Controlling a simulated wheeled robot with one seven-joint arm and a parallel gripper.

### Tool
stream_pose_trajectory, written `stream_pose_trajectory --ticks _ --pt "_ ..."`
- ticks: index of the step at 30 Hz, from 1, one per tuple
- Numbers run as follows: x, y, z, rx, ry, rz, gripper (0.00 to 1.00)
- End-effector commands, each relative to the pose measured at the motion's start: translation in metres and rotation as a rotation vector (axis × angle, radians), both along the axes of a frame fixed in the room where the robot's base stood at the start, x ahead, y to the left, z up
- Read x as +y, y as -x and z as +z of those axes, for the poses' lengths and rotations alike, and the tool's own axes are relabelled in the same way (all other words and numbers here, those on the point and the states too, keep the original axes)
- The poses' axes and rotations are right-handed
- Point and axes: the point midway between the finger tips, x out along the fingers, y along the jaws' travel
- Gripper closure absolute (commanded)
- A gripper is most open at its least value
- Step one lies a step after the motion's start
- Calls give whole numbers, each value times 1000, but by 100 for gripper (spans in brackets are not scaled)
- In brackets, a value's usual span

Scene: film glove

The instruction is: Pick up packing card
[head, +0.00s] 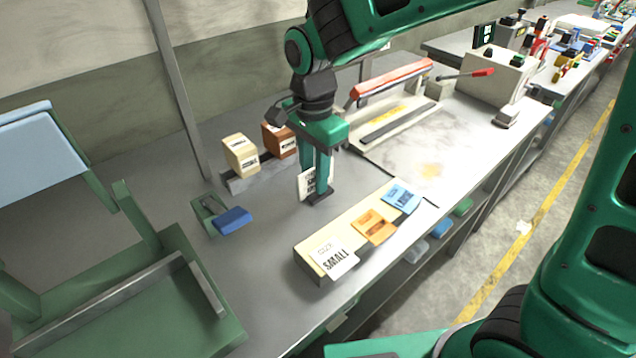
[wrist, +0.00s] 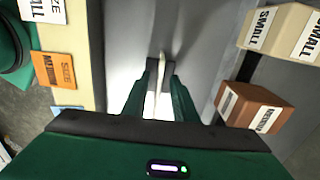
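A white card with dark print, which I take for the packing card (head: 305,184), stands upright on the grey bench in the head view. My gripper (head: 319,194) points straight down with its fingertips low at the bench, around the card. In the wrist view the card shows as a thin pale upright edge (wrist: 160,83) between the two dark fingertips (wrist: 160,72), which appear closed against it. The fingers hide part of the card's face in the head view.
A cream block (head: 240,154) and a brown block (head: 279,140) stand behind. A cream ledge (head: 350,228) in front carries white, orange and blue size cards. A blue pad (head: 233,218) lies left; a red-handled sealer (head: 392,80) stands at the back right.

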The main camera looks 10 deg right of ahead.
Motion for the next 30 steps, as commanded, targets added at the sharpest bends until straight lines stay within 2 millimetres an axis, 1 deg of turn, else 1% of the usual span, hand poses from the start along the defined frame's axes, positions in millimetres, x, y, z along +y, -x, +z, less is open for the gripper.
stream_pose_trajectory --ticks 20,21,23,24,30 --pt "0 0 -5 0 0 0 74" --pt "0 0 -5 0 0 0 84" --pt "0 0 -5 0 0 0 98" --pt "0 0 -5 0 0 0 100" --pt "0 0 -5 0 0 0 100"
